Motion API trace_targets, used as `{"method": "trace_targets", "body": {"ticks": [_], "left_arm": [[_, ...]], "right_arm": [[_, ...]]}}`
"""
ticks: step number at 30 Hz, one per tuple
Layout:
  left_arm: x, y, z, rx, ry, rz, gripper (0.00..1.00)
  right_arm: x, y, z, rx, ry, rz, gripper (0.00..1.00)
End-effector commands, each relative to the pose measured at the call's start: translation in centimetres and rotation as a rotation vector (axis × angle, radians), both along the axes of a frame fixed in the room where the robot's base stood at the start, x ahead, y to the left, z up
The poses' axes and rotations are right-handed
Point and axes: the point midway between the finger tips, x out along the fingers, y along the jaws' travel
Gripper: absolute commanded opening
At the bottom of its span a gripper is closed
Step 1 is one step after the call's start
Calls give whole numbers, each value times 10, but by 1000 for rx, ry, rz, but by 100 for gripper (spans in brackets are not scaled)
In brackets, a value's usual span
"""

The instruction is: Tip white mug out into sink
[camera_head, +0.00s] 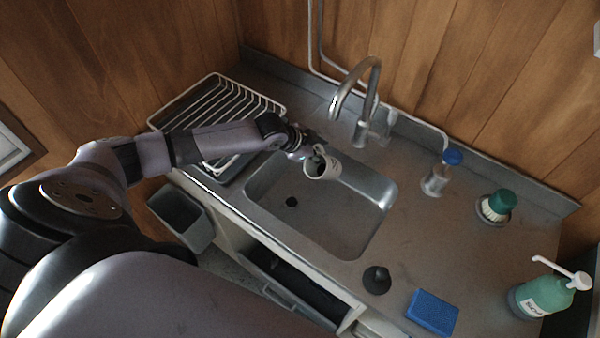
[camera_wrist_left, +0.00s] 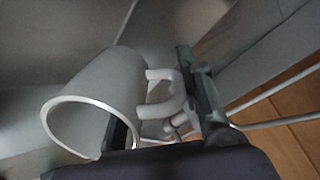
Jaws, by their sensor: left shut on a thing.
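The white mug (camera_head: 329,169) is tilted over the back part of the steel sink basin (camera_head: 345,225), held above its floor. My left gripper (camera_head: 312,146) reaches in from the left and is shut on the mug at its handle side. In the left wrist view, the mug (camera_wrist_left: 95,95) lies at the left with its rim toward the lower left. Its handle shows between the two dark fingers of the gripper (camera_wrist_left: 160,115). No liquid is seen leaving the mug, and its inside is mostly hidden. My right gripper is not in view.
The curved tap (camera_head: 372,90) stands behind the basin, near the mug. A wire dish rack (camera_head: 255,100) is at the left. A blue-capped bottle (camera_head: 437,180), green brush (camera_head: 497,207), soap pump bottle (camera_head: 543,297), blue sponge (camera_head: 432,311) and dark plug (camera_head: 376,280) stand or lie on the counter.

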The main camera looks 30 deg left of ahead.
Motion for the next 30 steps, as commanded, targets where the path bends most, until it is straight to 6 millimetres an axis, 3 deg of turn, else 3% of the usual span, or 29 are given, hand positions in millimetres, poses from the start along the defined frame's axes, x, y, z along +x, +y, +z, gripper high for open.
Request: {"method": "trace_targets", "body": {"ticks": [16, 21, 30], "left_arm": [[-9, 3, 16, -125, -332, -1, 0], [-12, 3, 30, -166, -429, 1, 0], [-20, 7, 39, -202, -530, 1, 0]], "right_arm": [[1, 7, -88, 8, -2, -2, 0], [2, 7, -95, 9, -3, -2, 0], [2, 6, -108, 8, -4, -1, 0]]}}
